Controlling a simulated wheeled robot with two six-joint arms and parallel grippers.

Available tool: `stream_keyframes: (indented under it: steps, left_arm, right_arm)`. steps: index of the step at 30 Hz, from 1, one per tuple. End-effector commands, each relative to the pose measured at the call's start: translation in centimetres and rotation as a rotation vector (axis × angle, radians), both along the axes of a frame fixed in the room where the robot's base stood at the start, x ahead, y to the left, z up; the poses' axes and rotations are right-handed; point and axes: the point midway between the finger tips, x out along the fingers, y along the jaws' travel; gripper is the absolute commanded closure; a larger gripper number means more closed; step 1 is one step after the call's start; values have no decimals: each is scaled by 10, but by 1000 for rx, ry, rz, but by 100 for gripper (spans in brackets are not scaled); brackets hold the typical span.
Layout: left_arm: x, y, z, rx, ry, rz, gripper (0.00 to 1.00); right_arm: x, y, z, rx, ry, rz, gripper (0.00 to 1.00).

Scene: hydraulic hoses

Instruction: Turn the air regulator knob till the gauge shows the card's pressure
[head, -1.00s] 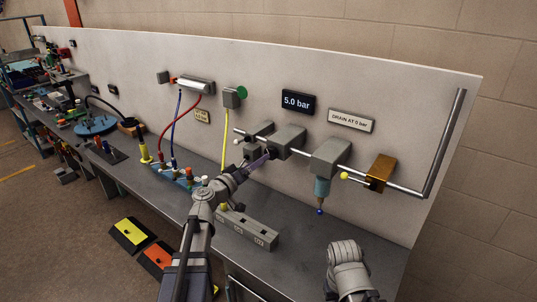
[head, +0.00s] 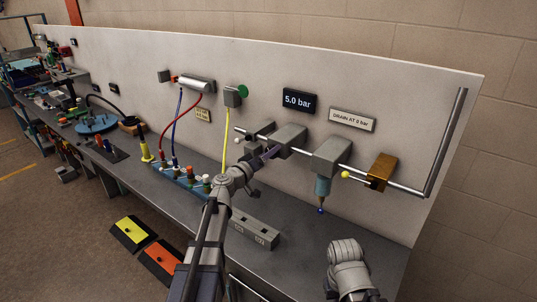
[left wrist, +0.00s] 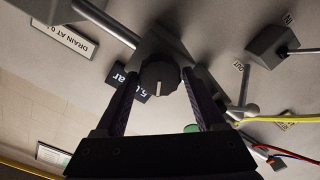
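The regulator is a grey block (head: 290,138) on the pipe along the back panel. Its round black knob (left wrist: 158,80) with a pale mark faces the left wrist camera; in the head view my gripper hides it. My left gripper (head: 270,153) is at the block. In the left wrist view its dark fingers (left wrist: 160,72) are apart, one tip at either side of the knob; contact cannot be told. A dark plate (head: 299,101) reads 5.0 bar. I can make out no dial gauge. My right arm shows at the lower right, its fingers out of sight.
A grey filter block (head: 330,152) with a blue-tipped bowl hangs right of the regulator. A grey slotted block (head: 255,230) stands on the bench below. Hoses hang at left.

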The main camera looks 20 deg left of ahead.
Motion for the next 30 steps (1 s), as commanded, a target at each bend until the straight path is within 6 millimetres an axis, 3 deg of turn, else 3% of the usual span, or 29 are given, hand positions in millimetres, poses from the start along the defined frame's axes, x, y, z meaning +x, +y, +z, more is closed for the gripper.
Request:
stream_keyframes:
  steps: [2,16,30]
  left_arm:
    - [0,0,0,0,0,0,39]
    - [0,0,0,0,0,0,92]
    - [0,1,-1,-150,55,0,92]
  right_arm:
    - [0,0,0,0,0,0,100]
    - [0,0,0,0,0,0,100]
    - [0,0,0,0,0,0,100]
